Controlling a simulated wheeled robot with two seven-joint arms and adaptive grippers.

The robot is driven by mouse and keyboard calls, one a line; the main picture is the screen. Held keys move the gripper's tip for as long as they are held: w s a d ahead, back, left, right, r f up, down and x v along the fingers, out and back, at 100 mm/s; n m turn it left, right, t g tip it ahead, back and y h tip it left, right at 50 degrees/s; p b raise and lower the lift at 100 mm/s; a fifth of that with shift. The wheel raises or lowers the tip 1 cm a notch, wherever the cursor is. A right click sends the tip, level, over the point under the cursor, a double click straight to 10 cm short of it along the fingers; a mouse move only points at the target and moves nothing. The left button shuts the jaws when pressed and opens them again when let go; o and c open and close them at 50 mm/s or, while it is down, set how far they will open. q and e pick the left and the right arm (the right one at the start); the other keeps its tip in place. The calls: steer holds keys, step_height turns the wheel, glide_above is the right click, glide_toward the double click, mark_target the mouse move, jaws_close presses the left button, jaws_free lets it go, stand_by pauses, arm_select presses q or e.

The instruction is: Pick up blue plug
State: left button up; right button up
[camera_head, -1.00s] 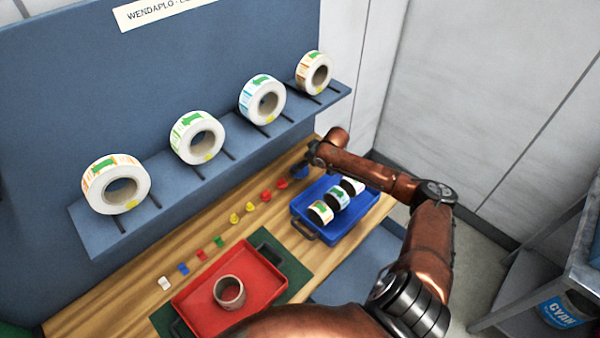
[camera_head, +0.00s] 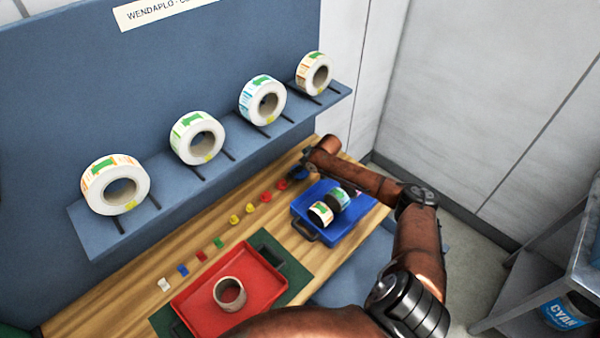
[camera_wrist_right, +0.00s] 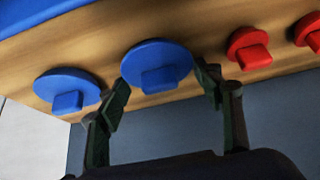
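Two blue plugs show in the right wrist view: one in the middle (camera_wrist_right: 156,65) and one at the left (camera_wrist_right: 68,88). Each has a round flange and a square knob. My right gripper (camera_wrist_right: 162,80) is open, with its fingertips on either side of the middle blue plug's knob side. I cannot tell whether they touch it. In the head view my right gripper (camera_head: 304,162) is over the far end of the plug row, and it and the arm mostly hide the blue plugs. My left gripper is not in view.
Red plugs (camera_wrist_right: 249,52) lie beside the blue ones. Yellow (camera_head: 234,219), green and other small pieces continue the row. A blue tray (camera_head: 328,238) with label rolls and a red tray (camera_head: 262,300) with a cardboard ring stand nearby. The blue panel and roll shelf (camera_head: 150,222) rise behind.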

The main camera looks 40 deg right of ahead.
steer(key=c, duration=0.6)
steer(key=shift+o, duration=0.2)
steer(key=shift+r, duration=0.1)
steer(key=shift+r, duration=0.5)
step_height(320, 180, up, 2)
steer(key=shift+s+r, duration=0.1)
steer(key=shift+r, duration=0.1)
steer(key=s+a+r+p, duration=0.1)
steer(key=s+a+r, duration=0.7)
steer(key=s+r, duration=0.1)
steer(key=shift+s+a+r, duration=0.25)
steer(key=shift+s+a, duration=0.05)
steer(key=shift+s, duration=0.6)
